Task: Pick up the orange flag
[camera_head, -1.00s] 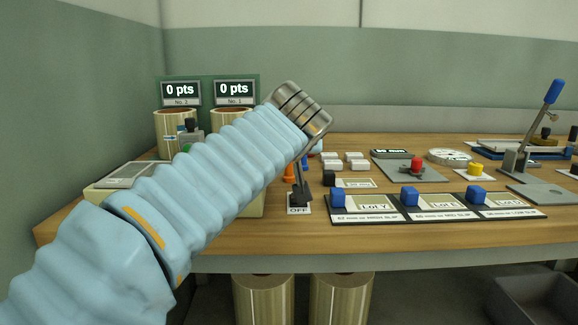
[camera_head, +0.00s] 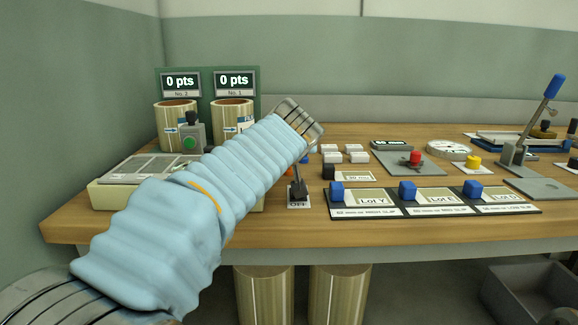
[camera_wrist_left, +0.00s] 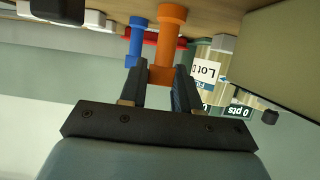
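In the left wrist view, which is turned upside down, an orange peg-like piece (camera_wrist_left: 171,38), seemingly the orange flag, stands on the wooden table. My left gripper (camera_wrist_left: 160,74) is open, its two dark fingers on either side of the orange piece's flared end. I cannot tell whether either finger touches it. A similar blue piece (camera_wrist_left: 137,40) stands close beside it. In the head view my left gripper (camera_head: 306,135) points away over the table, and its sleeve and wrist hide most of the orange piece. My right gripper is not in view.
A black lever switch marked OFF (camera_head: 298,190) stands just in front of the gripper. Score cylinders (camera_head: 232,112) and a green-button box (camera_head: 190,137) are at the left. White blocks (camera_head: 331,157) and lot trays with blue blocks (camera_head: 365,202) lie to the right.

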